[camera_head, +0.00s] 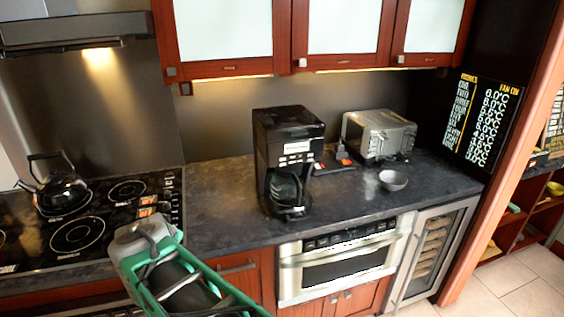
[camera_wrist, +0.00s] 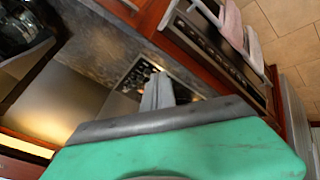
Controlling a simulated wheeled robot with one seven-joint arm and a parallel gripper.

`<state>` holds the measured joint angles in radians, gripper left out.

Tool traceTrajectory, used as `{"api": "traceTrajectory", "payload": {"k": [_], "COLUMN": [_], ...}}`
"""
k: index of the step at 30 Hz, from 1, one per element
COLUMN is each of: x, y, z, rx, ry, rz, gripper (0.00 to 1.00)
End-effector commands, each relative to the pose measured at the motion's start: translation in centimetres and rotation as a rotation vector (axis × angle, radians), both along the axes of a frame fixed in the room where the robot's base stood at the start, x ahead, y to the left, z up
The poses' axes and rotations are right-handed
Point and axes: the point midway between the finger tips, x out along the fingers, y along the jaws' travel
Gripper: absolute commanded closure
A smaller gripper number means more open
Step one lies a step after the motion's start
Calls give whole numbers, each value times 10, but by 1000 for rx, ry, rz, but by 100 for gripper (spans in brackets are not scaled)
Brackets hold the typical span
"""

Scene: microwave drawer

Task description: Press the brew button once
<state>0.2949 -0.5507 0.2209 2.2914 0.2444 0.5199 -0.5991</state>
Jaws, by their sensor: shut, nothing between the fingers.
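The black coffee maker (camera_head: 288,150) stands on the dark counter, with a glass carafe (camera_head: 286,190) in its lower front. A small light panel with buttons (camera_head: 297,158) shows on its upper front; I cannot tell which is the brew button. My gripper (camera_wrist: 158,80) is shut and empty in the wrist view, its grey fingers together, pointing over the stove area. In the head view my green and grey arm is at the lower left, left of and apart from the coffee maker; the fingertips cannot be made out there. A dark glassy object, likely the coffee maker, is cut off in the wrist view (camera_wrist: 22,30).
A stove (camera_head: 90,220) with a black kettle (camera_head: 55,190) is on the left. A silver toaster oven (camera_head: 380,135) and a grey bowl (camera_head: 393,180) stand right of the coffee maker. Cabinets (camera_head: 340,35) hang above. Towels (camera_wrist: 232,25) hang at an oven front in the wrist view.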

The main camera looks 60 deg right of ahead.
Motion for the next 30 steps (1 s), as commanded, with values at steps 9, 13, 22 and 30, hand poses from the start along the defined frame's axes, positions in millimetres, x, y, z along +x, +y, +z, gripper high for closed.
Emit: {"api": "traceTrajectory", "payload": {"k": [9,13,22,30], "x": [-56,-107,-171,-170], "y": [-215,-281,-337,-337], "z": [28,44,66,66], "rx": [-602,-814,-1007,-1008], "ry": [249,470,785,785], "rz": [-47,-56,-45,-44], "gripper": [100,100,100,100]}}
